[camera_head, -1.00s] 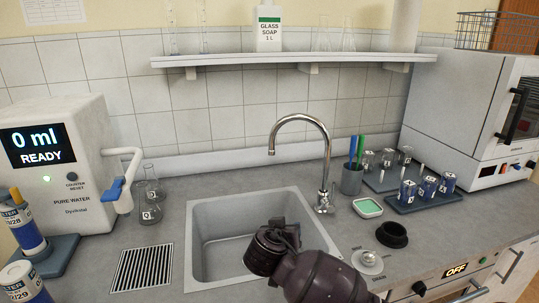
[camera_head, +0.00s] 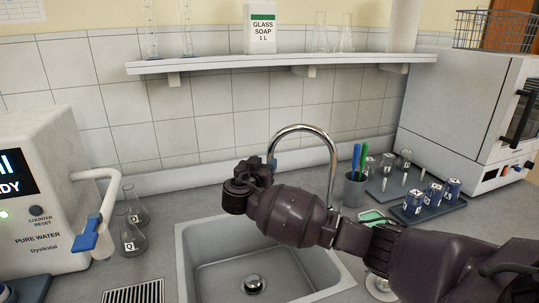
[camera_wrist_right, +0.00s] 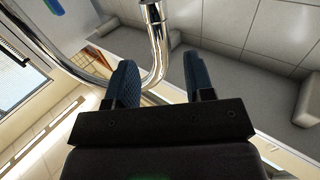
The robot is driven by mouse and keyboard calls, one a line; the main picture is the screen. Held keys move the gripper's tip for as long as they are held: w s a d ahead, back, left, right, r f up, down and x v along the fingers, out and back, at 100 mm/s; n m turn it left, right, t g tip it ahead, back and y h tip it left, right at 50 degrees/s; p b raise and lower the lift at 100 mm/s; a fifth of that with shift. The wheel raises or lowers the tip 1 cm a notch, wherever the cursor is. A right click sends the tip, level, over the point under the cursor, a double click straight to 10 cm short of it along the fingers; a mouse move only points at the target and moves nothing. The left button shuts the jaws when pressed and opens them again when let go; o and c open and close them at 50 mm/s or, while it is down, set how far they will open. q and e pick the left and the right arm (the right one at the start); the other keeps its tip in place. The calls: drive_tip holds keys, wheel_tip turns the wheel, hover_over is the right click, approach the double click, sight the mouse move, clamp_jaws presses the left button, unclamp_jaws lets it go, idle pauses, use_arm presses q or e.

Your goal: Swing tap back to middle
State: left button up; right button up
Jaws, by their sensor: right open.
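The chrome gooseneck tap (camera_head: 302,128) stands behind the sink (camera_head: 187,262), its arc reaching left from its upright. The tap's base and spout end are hidden behind my right arm and gripper. My right gripper (camera_head: 266,166) is raised over the sink at the spout end. In the right wrist view, my right gripper (camera_wrist_right: 162,82) is open, with its two dark blue fingers apart. The tap's chrome pipe (camera_wrist_right: 155,30) shows between and beyond the fingers, bending behind the left finger. I cannot tell whether they touch. My left gripper is out of view.
The pure water unit (camera_head: 50,190) and flasks (camera_head: 131,235) stand left of the sink. A pen cup (camera_head: 354,190), blue tray (camera_head: 428,210) and white oven (camera_head: 455,110) are on the right. A shelf (camera_head: 280,61) runs above. My right arm crosses the front right counter.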

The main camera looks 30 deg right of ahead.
sight(269, 158)
drive_tip(key=x, duration=0.5)
drive_tip(key=shift+w+d+p, duration=0.3)
drive_tip(key=shift+w+p, duration=0.05)
clamp_jaws()
